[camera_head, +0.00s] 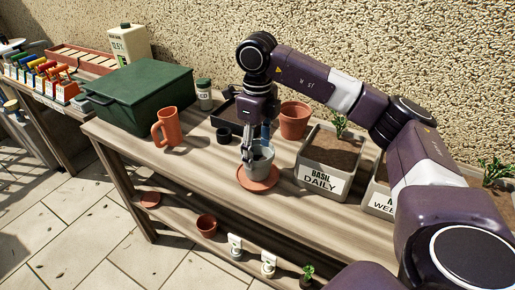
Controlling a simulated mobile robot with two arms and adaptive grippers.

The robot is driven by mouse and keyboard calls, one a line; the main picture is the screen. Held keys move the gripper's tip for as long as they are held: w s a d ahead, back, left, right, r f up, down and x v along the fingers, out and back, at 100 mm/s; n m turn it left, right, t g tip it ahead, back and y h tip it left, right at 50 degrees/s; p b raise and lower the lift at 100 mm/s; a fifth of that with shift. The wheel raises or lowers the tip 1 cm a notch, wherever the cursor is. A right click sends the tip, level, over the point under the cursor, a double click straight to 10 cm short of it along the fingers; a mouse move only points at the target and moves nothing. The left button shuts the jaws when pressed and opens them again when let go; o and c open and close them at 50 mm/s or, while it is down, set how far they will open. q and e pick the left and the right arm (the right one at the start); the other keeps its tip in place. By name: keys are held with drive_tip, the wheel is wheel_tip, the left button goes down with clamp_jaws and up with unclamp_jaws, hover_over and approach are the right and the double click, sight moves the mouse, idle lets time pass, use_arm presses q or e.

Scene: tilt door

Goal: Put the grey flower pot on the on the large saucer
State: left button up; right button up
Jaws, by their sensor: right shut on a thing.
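The grey flower pot (261,162) is upright over the large terracotta saucer (258,184) on the wooden table. Its base is at the saucer, but I cannot tell whether it rests on it or hangs just above. My right gripper (247,156) points down and is shut on the pot's left rim. My left gripper is not in view.
An orange pitcher (167,127) and a green box (139,90) stand to the left. The front left tabletop is clear.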

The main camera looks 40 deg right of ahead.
drive_tip(key=shift+f, duration=0.3)
idle(0.4)
drive_tip(key=o, duration=1.6)
